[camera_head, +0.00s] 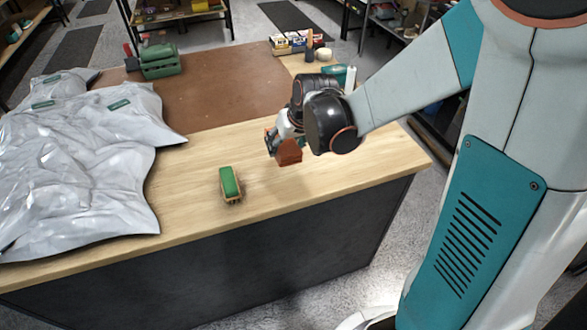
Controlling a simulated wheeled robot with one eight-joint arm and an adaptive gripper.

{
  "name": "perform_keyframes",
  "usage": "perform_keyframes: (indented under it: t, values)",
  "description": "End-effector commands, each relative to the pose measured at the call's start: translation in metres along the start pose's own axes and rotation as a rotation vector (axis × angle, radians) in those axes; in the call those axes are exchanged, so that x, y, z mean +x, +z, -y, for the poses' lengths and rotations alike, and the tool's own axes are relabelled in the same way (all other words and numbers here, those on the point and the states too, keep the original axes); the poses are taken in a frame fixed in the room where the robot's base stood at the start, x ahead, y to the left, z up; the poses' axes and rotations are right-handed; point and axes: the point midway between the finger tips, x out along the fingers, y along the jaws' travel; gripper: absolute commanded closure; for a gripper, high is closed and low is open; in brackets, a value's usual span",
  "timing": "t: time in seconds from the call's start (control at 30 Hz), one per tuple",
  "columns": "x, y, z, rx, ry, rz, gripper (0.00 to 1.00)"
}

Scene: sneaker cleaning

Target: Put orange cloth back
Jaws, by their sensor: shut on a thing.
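The orange cloth (289,152) is a small orange-brown piece at the end of my arm. My gripper (272,145) is shut on it and holds it above the right part of the wooden table top (195,160). The fingers are small in this view and partly hidden by the cloth and my wrist. I cannot tell how high above the table the cloth is.
A brush with a green top (230,182) stands near the front edge. Grey plastic bags (75,160) cover the left side. A green toolbox (158,61) and small boxes (293,42) sit at the back. The table between brush and brown mat (215,85) is clear.

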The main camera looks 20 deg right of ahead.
Motion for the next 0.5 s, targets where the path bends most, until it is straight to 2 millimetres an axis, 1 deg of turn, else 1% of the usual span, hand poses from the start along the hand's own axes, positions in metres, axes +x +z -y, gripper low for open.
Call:
perform_keyframes:
  t: [0.03,0.1,0.2,0.27,0.3,0.37,0.47,0.5]
  values:
    - [-0.017,-0.012,0.004,-0.002,0.020,0.016,0.71]
    - [-0.035,-0.024,0.005,0.001,0.052,0.037,0.71]
    - [-0.055,-0.037,0.008,0.006,0.087,0.057,0.71]
    - [-0.062,-0.041,0.008,0.009,0.101,0.064,0.71]
    - [-0.064,-0.042,0.008,0.010,0.107,0.067,0.71]
    - [-0.060,-0.040,0.007,0.011,0.113,0.069,0.71]
    - [-0.042,-0.032,0.005,0.012,0.115,0.069,0.71]
    - [-0.033,-0.027,0.004,0.012,0.114,0.069,0.71]
